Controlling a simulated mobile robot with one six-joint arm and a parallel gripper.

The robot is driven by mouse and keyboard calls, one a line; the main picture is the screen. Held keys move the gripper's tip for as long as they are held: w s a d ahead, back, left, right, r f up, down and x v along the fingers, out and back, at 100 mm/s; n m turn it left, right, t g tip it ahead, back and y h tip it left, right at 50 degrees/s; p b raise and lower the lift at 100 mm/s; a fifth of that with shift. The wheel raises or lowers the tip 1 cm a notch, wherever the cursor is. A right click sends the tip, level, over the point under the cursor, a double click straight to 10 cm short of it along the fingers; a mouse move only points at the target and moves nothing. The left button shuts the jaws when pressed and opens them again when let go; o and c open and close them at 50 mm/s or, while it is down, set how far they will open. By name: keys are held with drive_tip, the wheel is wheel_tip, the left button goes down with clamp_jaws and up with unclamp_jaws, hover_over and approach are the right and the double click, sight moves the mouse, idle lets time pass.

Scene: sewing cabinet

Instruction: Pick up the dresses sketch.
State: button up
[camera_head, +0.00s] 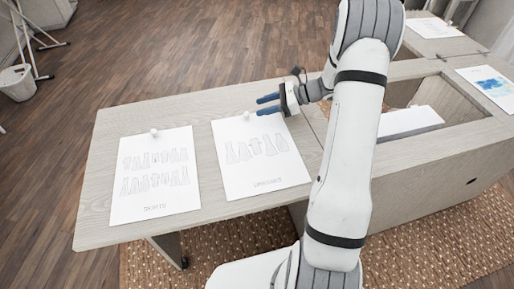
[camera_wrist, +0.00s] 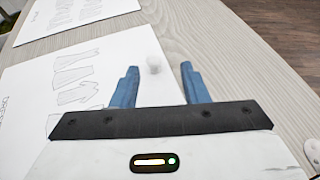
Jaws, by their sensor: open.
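The sheet that appears to be the dresses sketch (camera_head: 232,181) lies flat on the pale wooden table, the right one of two sheets there. It shows a row of grey garment outlines above a small label that is hard to read. A small white knob (camera_head: 247,114) stands at its far edge and also shows in the wrist view (camera_wrist: 153,65). My gripper (camera_head: 267,105) has blue fingers and is open and empty. It is over the sheet's far right corner, with the knob between or just beyond the fingers in the wrist view (camera_wrist: 158,72). Whether the fingers touch the paper, I cannot tell.
A second sheet (camera_head: 155,205) with two rows of outlines and its own white knob (camera_head: 154,131) lies to the left. At right, the cabinet opening holds a white object (camera_head: 408,122). A blue-painted sheet (camera_head: 490,82) and another sheet (camera_head: 435,27) lie beyond. My arm covers the table's right part.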

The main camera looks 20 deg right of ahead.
sight(246, 114)
drive_tip(key=x, duration=0.4)
drive_tip(key=s+x, duration=0.1)
drive_tip(key=x, duration=0.2)
drive_tip(key=shift+f, duration=0.1)
drive_tip(key=shift+c, duration=0.5)
drive_tip(key=c, duration=0.8)
